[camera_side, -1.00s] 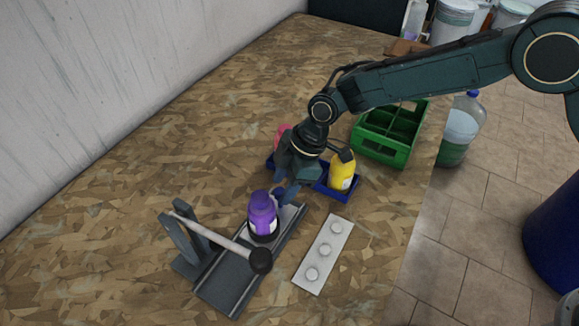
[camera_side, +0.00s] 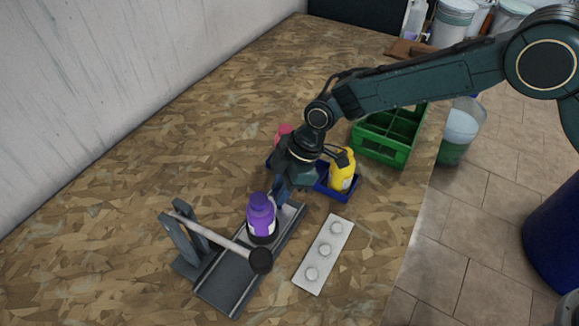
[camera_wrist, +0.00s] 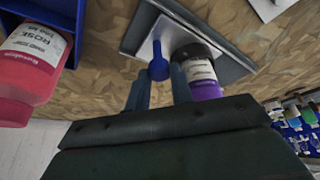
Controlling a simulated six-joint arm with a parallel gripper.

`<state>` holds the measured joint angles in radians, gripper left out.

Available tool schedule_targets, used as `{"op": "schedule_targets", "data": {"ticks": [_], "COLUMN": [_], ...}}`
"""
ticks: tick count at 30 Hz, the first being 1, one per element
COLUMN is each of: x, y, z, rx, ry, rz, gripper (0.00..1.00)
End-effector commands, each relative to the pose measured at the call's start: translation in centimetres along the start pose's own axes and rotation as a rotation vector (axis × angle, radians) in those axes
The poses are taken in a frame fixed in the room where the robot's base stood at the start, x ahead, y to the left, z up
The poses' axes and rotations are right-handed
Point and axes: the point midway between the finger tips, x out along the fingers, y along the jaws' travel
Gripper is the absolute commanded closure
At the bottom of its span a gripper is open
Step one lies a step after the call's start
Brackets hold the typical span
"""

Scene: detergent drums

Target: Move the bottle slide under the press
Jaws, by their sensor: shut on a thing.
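A purple bottle (camera_side: 261,216) stands upright on the slide, on the rail (camera_side: 228,281) at its end away from the press. The press (camera_side: 186,240) is a grey frame with a pale lever ending in a black knob, at the rail's near left end. In the wrist view the bottle (camera_wrist: 199,72) is right of a blue knob (camera_wrist: 158,62) on the slide's pale plate (camera_wrist: 172,35). My gripper (camera_wrist: 159,84) is shut on this blue knob, with a finger on each side. In the side view my gripper (camera_side: 279,194) is just behind the bottle, its fingertips partly hidden.
Behind my gripper is a blue tray (camera_side: 339,193) with a yellow bottle (camera_side: 342,170) and a pink bottle (camera_wrist: 33,62). A green crate (camera_side: 382,150) stands farther back. The left board is clear.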

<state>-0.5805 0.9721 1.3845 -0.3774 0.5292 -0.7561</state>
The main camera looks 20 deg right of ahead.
Motion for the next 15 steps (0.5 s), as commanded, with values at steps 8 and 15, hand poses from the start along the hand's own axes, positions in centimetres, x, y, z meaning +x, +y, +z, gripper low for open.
{"op": "schedule_targets", "data": {"ticks": [8, 15], "x": [1.4, 2.7], "y": [-3.7, -7.2], "z": [-3.5, -6.7], "rx": [-0.006, -0.005], "ry": [0.003, 0.004], "rz": [-0.003, -0.003], "gripper": [1.0, 1.0]}}
